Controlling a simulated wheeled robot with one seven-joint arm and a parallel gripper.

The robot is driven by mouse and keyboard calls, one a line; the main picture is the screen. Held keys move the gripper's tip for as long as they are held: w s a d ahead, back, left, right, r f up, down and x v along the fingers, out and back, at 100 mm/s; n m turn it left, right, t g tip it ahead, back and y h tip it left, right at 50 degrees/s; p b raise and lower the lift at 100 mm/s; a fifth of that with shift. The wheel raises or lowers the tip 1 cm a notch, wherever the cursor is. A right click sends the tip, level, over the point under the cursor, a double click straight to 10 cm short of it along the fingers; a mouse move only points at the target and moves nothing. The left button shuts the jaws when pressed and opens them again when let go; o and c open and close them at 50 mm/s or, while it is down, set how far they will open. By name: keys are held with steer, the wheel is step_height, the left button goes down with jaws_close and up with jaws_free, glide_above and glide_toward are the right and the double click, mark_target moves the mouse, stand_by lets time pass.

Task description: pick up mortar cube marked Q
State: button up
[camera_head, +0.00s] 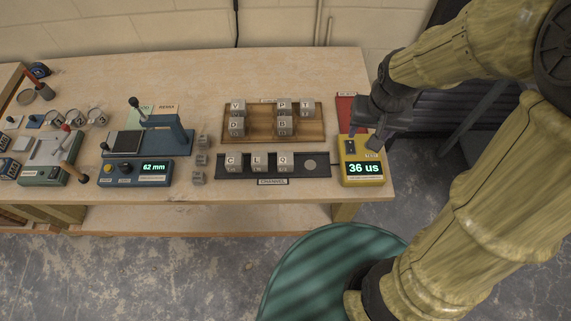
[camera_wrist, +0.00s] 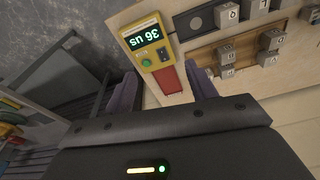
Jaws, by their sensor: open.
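The grey mortar cube marked Q (camera_head: 283,161) sits in the dark channel tray (camera_head: 321,170), rightmost in a row with cubes C (camera_head: 232,161) and L (camera_head: 257,161). A round spot lies to its right in the tray. In the wrist view, the cube beside the round spot (camera_wrist: 227,15) appears to be Q, near the top edge.
A wooden tray (camera_head: 260,122) with several cubes, including V, P, T and D, stands behind the channel. The yellow meter (camera_head: 362,174) reads 36 us. Small grey cubes (camera_head: 199,160) stand left of the channel. The bench's right edge is close to the meter.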

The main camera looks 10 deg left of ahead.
steer(key=w+a+f+n+g+b, duration=0.1)
steer(key=w+a+f+b, duration=0.15)
steer(key=a, duration=0.25)
steer(key=w+a+f+b, duration=0.1)
steer(key=a+f, duration=0.2)
steer(key=a, duration=0.2)
steer(key=b, duration=0.3)
glide_above(285, 158)
step_height(285, 158, down, 3)
steer(key=shift+s+a+r+n+g, duration=0.1)
steer(key=shift+s+r+n+g, duration=0.2)
steer(key=shift+n+g, duration=0.1)
step_height(285, 158, down, 11)
steer(key=shift+f+p, duration=0.2)
steer(key=shift+p, duration=0.65)
steer(key=shift+f, duration=0.5)
steer(key=shift+f, duration=0.1)
steer(key=shift+w+f+p, duration=0.2)
steer(key=shift+f+p, duration=0.2)
steer(key=shift+f, duration=0.85)
steer(key=shift+w+f+p, duration=0.15)
steer(key=shift+f+p, duration=0.2)
steer(key=shift+f, duration=0.9)
